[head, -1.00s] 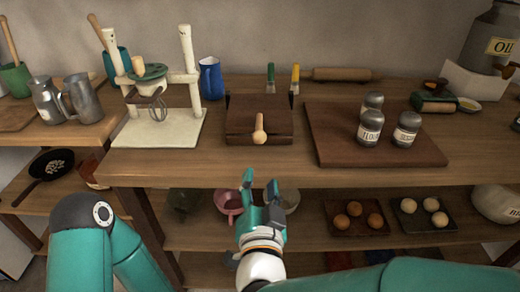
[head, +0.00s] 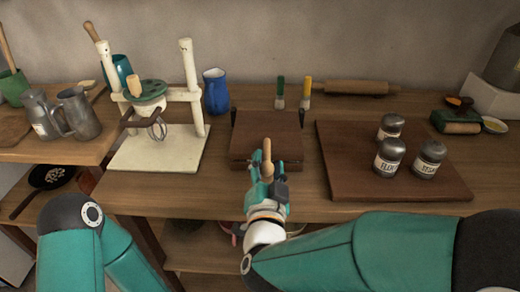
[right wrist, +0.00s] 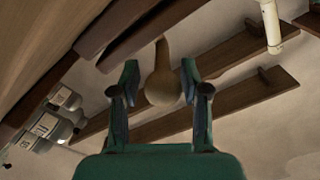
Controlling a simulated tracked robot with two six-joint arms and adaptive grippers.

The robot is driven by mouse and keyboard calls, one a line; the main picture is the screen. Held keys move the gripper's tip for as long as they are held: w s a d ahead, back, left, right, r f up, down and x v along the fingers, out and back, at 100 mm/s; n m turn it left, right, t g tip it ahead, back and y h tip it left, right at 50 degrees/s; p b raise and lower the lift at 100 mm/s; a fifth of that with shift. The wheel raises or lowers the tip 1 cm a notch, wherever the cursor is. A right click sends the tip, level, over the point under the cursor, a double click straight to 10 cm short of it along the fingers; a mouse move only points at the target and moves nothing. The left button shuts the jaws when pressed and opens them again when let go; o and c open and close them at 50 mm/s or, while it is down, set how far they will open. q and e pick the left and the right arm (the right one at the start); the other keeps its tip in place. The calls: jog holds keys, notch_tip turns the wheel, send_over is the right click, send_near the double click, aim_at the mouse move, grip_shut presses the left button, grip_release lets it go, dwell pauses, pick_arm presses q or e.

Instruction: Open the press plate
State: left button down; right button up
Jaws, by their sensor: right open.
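The press (head: 268,132) is a dark brown wooden block on the counter, its top plate lying flat and closed. A pale wooden handle (head: 267,152) sticks out from its front edge. My right gripper (head: 268,176) is at the front of the press, open, with its fingers around the handle. In the right wrist view the rounded handle (right wrist: 163,85) sits between the two open fingers (right wrist: 160,95), with a gap visible on each side. My left gripper is not visible; only my left arm shows at the lower left.
A cutting board (head: 340,178) with several labelled shakers lies to the right. A white mixer stand (head: 150,150) and a blue jug (head: 216,92) stand to the left. Counter between press and board is clear.

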jog(key=shift+w, duration=0.65)
jog(key=shift+a, duration=0.15)
jog(key=c, duration=0.5)
grip_shut()
jog(key=shift+f, duration=0.1)
